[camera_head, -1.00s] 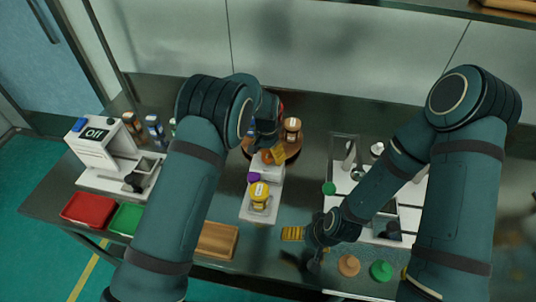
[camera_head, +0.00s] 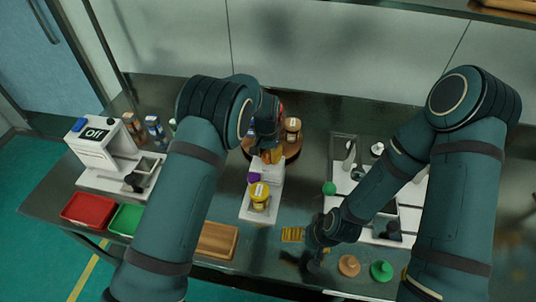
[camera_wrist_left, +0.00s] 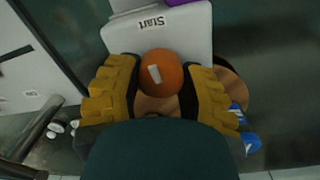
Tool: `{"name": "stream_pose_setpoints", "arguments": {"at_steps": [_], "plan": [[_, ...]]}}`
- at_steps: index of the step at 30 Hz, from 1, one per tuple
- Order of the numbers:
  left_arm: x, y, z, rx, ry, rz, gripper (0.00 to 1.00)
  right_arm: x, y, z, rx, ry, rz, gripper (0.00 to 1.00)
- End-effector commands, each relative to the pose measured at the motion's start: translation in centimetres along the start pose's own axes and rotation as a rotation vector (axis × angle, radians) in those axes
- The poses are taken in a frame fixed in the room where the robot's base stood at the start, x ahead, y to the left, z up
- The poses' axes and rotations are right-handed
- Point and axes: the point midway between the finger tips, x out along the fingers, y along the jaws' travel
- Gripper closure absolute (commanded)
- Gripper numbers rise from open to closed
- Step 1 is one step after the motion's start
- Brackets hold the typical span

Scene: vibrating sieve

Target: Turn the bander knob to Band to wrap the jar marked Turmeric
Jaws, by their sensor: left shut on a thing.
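The white bander (camera_head: 252,211) stands in the middle of the table. A yellow jar (camera_head: 259,192) with a pale label sits on its front part; I cannot read the label. My left gripper (camera_head: 270,156) is at the bander's back end. In the left wrist view the round orange knob (camera_wrist_left: 161,72), with a white mark, sits between my left gripper's yellow ribbed fingers (camera_wrist_left: 155,92), which are shut on it. The word "Start" shows upside down beside the knob. My right gripper (camera_head: 293,234) hangs over the table right of the bander; its opening is unclear.
A round wooden stand (camera_head: 291,146) with jars is behind the bander. A machine reading "Off" (camera_head: 96,142) stands at left, near red (camera_head: 88,209) and green (camera_head: 126,219) trays. A wooden tray (camera_head: 217,240) lies in front. Lids (camera_head: 381,271) lie at right.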

Motion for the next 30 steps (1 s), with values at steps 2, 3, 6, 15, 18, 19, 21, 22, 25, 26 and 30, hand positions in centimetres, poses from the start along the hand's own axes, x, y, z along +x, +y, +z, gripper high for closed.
{"name": "stream_pose_setpoints", "arguments": {"at_steps": [2, 3, 6, 15, 18, 19, 21, 22, 25, 26, 30], "plan": [[0.09, -0.04, 0.00, -0.043, 0.003, 0.000, 0.95, 0.14, 0.06, 0.07, 0.000, -0.001, 0.000, 0.00], [0.09, -0.05, 0.00, -0.069, 0.004, 0.000, 0.95, 0.20, 0.08, 0.10, 0.000, -0.002, 0.000, 0.00], [0.10, -0.08, 0.01, -0.148, 0.007, 0.000, 0.95, 0.34, 0.13, 0.17, -0.001, -0.003, 0.000, 0.00], [0.06, -0.14, 0.04, -0.429, 0.019, 0.000, 0.96, 0.68, 0.26, 0.35, -0.002, -0.007, -0.001, 0.00], [0.05, -0.15, 0.06, -0.524, 0.023, 0.000, 0.96, 0.74, 0.28, 0.39, -0.002, -0.008, -0.001, 0.00], [0.06, -0.15, 0.07, -0.552, 0.024, 0.000, 0.96, 0.75, 0.28, 0.40, -0.002, -0.008, -0.001, 0.00], [0.06, -0.17, 0.09, -0.619, 0.027, 0.000, 0.96, 0.78, 0.29, 0.42, -0.002, -0.009, -0.001, 0.00], [0.06, -0.18, 0.10, -0.647, 0.028, -0.001, 0.96, 0.79, 0.30, 0.42, -0.003, -0.009, -0.001, 0.00], [0.06, -0.21, 0.13, -0.742, 0.032, -0.002, 0.96, 0.80, 0.30, 0.43, -0.003, -0.009, -0.001, 0.00], [0.05, -0.21, 0.14, -0.770, 0.033, -0.002, 0.96, 0.80, 0.30, 0.43, -0.003, -0.009, -0.001, 0.00], [0.04, -0.17, 0.15, -0.903, 0.038, -0.001, 0.96, 0.78, 0.30, 0.43, -0.002, -0.009, -0.001, 0.00]]}}
